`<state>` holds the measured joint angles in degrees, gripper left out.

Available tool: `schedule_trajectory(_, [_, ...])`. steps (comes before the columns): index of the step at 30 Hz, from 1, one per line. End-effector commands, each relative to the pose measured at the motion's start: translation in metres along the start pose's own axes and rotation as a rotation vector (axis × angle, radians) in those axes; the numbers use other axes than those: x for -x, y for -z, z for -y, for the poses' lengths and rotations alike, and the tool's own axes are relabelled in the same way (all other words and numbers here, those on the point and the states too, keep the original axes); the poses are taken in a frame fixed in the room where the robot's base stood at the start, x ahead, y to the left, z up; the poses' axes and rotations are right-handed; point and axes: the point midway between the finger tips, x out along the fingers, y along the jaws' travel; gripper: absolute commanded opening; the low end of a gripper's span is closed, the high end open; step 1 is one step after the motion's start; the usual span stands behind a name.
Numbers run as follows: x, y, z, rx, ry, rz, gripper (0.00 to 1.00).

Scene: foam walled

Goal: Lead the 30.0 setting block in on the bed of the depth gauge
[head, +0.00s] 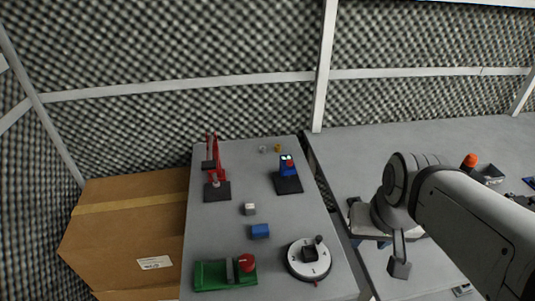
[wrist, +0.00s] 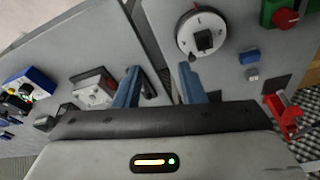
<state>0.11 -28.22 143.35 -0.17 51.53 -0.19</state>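A small blue block (head: 260,231) and a smaller grey-white block (head: 250,209) lie apart on the narrow grey table; no marking is readable, so I cannot tell which is the 30.0 setting block. A blue device with a lit display (head: 288,167) stands on a black base at the table's back right and looks like the depth gauge, though its label is not readable. In the wrist view the blue block (wrist: 250,57) and grey block (wrist: 252,74) are right of my gripper. My gripper (wrist: 158,88) is open, with nothing between its two blue fingers.
A red stand (head: 217,172), a green fixture with a red knob (head: 227,273) and a round white dial fixture (head: 309,258) share the narrow table. A cardboard box (head: 130,228) stands left. A second table (head: 375,150) lies right, across a gap, under my arm.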

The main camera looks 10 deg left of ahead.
Motion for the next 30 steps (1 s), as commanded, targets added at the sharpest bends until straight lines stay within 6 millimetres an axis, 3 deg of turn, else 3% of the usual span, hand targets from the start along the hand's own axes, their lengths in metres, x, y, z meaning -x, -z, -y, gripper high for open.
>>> schedule_trajectory(4, [0.0,0.0,0.0,0.0,0.0,0.0,0.37])
schedule_trajectory(8, [-0.002,0.003,0.002,-0.015,0.011,0.014,0.48])
schedule_trajectory(10, [-0.005,0.007,0.007,-0.045,0.033,0.042,0.53])
schedule_trajectory(14, [-0.018,0.024,0.029,-0.148,0.112,0.145,0.53])
schedule_trajectory(23, [-0.069,0.083,0.092,-0.529,0.332,0.491,0.53])
schedule_trajectory(30, [-0.126,0.132,0.142,-0.837,0.475,0.782,0.53])
